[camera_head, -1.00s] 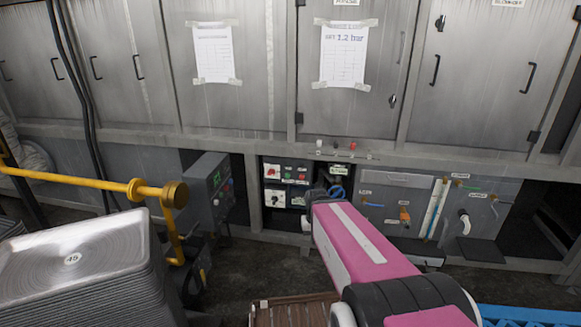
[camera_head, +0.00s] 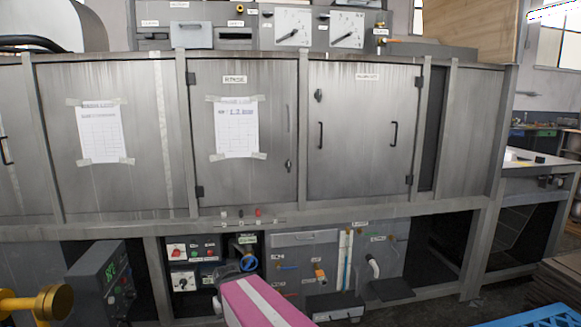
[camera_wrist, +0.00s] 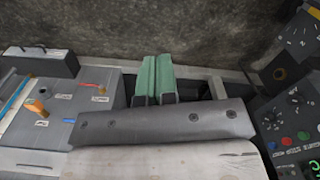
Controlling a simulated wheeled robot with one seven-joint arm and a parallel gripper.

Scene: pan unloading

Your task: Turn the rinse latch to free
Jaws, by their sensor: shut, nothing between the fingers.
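The door labelled RINSE (camera_head: 265,185) is closed in the grey cabinet in the head view. On its right edge is a small dark latch (camera_head: 289,165), below a long vertical handle; its turned position is too small to tell. A paper sheet is taped on the door. My pink arm comes up from the bottom of the head view, below the door, and its gripper end is not clear there. In the wrist view my gripper (camera_wrist: 157,66) shows two green fingers, shut together and empty, above the dark floor. The gripper is away from the latch.
A control panel (camera_head: 194,254) with knobs and a grey panel with an orange valve (camera_head: 320,273) sit below the cabinet. A grey box with a green display (camera_head: 104,282) and a yellow bar (camera_head: 18,305) stand at lower left. Gauges (camera_head: 293,27) are above.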

